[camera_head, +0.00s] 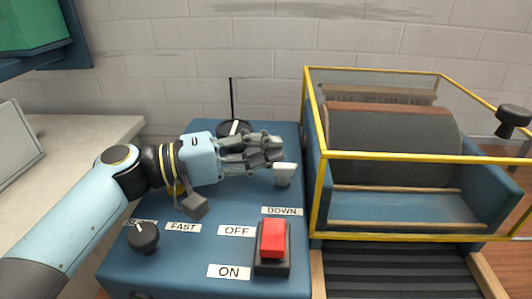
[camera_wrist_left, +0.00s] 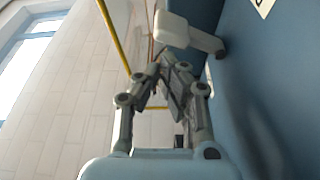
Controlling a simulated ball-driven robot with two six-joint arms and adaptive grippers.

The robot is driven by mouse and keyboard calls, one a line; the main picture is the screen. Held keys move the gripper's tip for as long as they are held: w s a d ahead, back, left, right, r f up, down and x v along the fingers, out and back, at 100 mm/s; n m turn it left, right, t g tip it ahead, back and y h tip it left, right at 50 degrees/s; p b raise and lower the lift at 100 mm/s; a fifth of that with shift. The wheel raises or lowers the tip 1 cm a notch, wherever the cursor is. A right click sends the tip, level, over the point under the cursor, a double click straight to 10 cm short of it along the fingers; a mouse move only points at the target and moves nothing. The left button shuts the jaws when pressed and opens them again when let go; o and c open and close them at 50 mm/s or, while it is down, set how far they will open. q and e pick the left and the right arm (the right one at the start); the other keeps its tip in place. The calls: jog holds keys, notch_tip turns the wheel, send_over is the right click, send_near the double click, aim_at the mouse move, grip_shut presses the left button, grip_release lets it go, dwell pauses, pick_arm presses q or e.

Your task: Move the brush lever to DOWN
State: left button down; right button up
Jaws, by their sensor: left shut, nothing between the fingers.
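The brush lever (camera_head: 284,174) has a pale, blocky handle near the right edge of the blue control box, just behind the DOWN label (camera_head: 282,211). In the left wrist view the lever (camera_wrist_left: 178,32) shows as a whitish handle on an arm by the blue surface. My left gripper (camera_head: 276,148) is shut and empty, its fingertips just behind the handle in the head view. In the left wrist view the gripper (camera_wrist_left: 166,70) has its tips close to the handle. I cannot tell if they touch. My right gripper is not in view.
The blue control box (camera_head: 200,270) carries a red switch (camera_head: 273,238), a black speed knob (camera_head: 143,237) and a dial partly behind my gripper. A yellow-framed guard (camera_head: 318,190) encloses a large grey drum (camera_head: 390,140) to the right. A dark knob (camera_head: 512,121) stands at the far right.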

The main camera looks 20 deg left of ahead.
pick_arm(q)
jog(key=v, duration=1.2)
